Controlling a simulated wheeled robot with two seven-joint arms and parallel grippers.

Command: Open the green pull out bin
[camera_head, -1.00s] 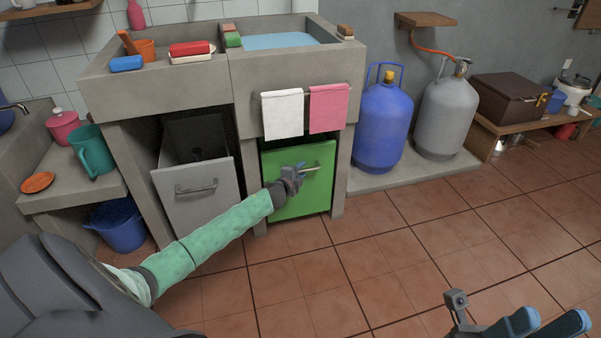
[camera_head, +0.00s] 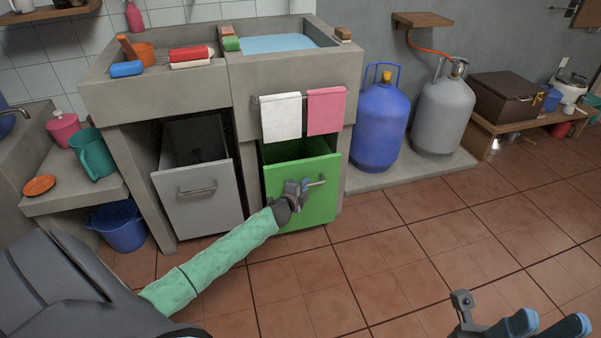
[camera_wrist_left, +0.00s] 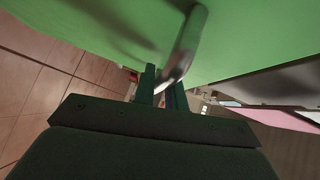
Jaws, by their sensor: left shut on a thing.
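The green pull out bin (camera_head: 312,205) sits under the right side of the concrete sink counter. Its front stands out from the counter, and a dark green gap shows above its top edge. My left gripper (camera_head: 305,186) is shut on the bin's metal bar handle (camera_head: 318,181). In the left wrist view the curved handle (camera_wrist_left: 186,45) runs between the two fingers (camera_wrist_left: 160,88), against the green front (camera_wrist_left: 255,35). My right gripper (camera_head: 462,300) is low at the right of the head view, away from the bin; its fingertips are not clearly shown.
A grey bin (camera_head: 200,205), pulled partly out, stands left of the green one. White (camera_head: 281,117) and pink (camera_head: 327,111) towels hang above the green bin. Blue (camera_head: 381,125) and grey (camera_head: 443,115) gas cylinders stand to the right. The tiled floor (camera_head: 400,240) in front is clear.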

